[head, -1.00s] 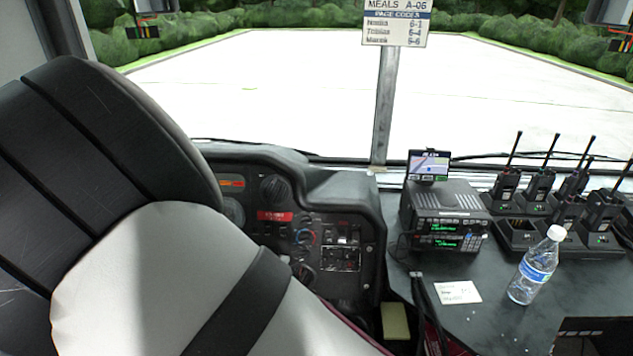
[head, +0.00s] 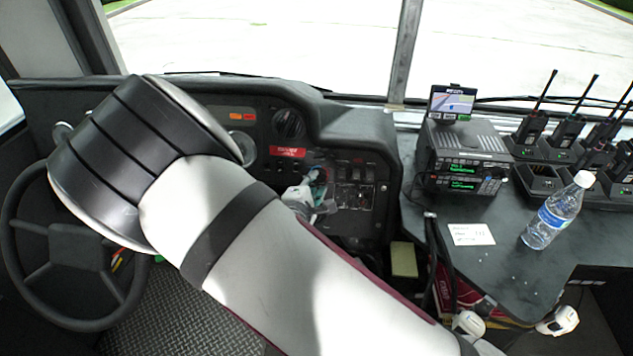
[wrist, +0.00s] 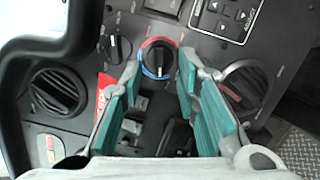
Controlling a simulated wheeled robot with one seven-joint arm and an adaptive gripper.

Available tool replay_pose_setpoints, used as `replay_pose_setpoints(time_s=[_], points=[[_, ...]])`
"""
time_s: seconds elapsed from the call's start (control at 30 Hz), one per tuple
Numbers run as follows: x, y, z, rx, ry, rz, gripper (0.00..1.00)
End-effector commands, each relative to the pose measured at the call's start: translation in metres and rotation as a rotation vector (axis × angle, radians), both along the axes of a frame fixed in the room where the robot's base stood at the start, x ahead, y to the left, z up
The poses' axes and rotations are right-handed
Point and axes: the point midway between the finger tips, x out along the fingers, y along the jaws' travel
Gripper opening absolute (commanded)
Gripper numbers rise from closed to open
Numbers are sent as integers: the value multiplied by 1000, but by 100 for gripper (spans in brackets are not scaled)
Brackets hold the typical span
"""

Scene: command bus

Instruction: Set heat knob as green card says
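The heat knob (wrist: 158,57) is a black dial with a red and blue ring on the dark dash panel, seen in the wrist view. Its ridge lies roughly along the picture's vertical; I cannot read its exact setting. My gripper (wrist: 159,68) is open, with one teal-padded finger on each side of the knob; whether either touches it I cannot tell. In the head view my gripper (head: 316,190) is at the panel and hides the knob. No card is clearly green: a yellowish-green block (head: 404,259) is below the panel, and a white card (head: 470,234) has unreadable small writing.
Another black knob (wrist: 117,48) and a round vent (wrist: 55,90) are left of the fingers; a second vent (wrist: 245,88) is right. A steering wheel (head: 75,250) stands left. A radio (head: 464,155), bottle (head: 558,210) and handheld radios (head: 570,135) occupy the side desk.

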Motion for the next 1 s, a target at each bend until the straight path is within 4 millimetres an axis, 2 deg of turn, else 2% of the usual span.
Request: replay_pose_setpoints(time_s=[0.2,0.57,0.7,1.0], points=[[20,-4,-7,1,1,-1,29],[24,-4,-8,0,1,1,29],[24,-4,-7,0,1,1,0],[23,-5,-7,8,1,-2,0]])
